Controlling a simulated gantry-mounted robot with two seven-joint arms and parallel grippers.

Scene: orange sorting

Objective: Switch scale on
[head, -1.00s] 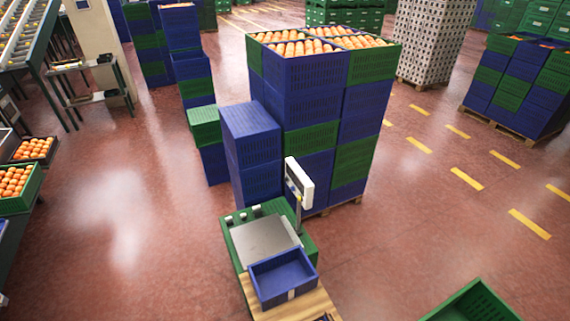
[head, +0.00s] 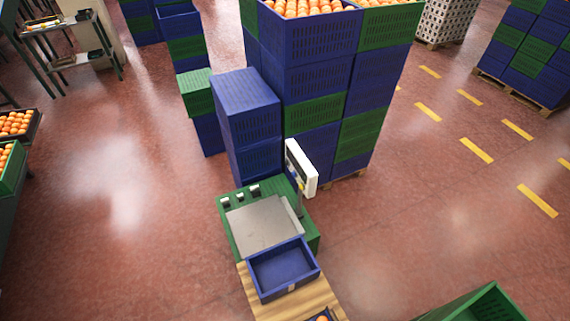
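The scale has a flat grey metal plate (head: 262,226) on a green base. Its white display head (head: 301,167) stands on a short post at the plate's right side, with its dark face turned to the left. I cannot tell whether the display is lit. An empty blue crate (head: 283,267) sits in front of the plate on a wooden surface (head: 257,303). Neither of my grippers is in view.
Stacked blue and green crates (head: 313,100) with oranges on top stand behind the scale. Two blue crates (head: 248,110) stand to their left. A green crate (head: 478,306) is at the bottom right. Red floor is open on both sides.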

